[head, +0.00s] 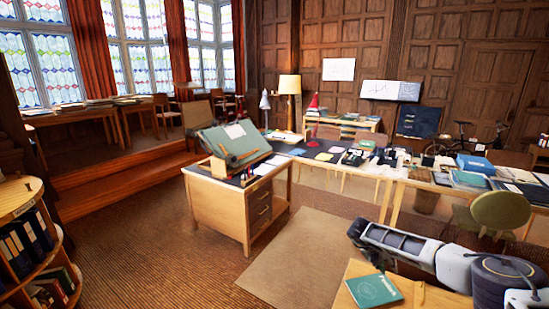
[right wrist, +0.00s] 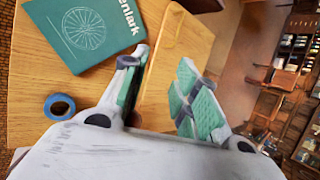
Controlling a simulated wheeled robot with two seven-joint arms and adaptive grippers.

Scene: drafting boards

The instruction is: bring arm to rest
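My right arm comes in from the lower right in the head view, above a small wooden table (head: 352,272). In the right wrist view my right gripper (right wrist: 160,88) has its two green-padded fingers spread apart. Nothing is held between them; the table's wood and edge show through the gap. A green book with a wheel drawing (right wrist: 88,32) lies flat on the table beyond the fingers, apart from them; it also shows in the head view (head: 374,290). My left gripper is not in view.
A blue tape roll (right wrist: 59,106) lies on the small table. A wooden desk with a tilted drafting board (head: 233,142) stands mid-room. A cluttered long table (head: 400,172) and a green chair (head: 500,209) stand behind my arm. A round bookshelf (head: 20,195) is at left. The carpet between is clear.

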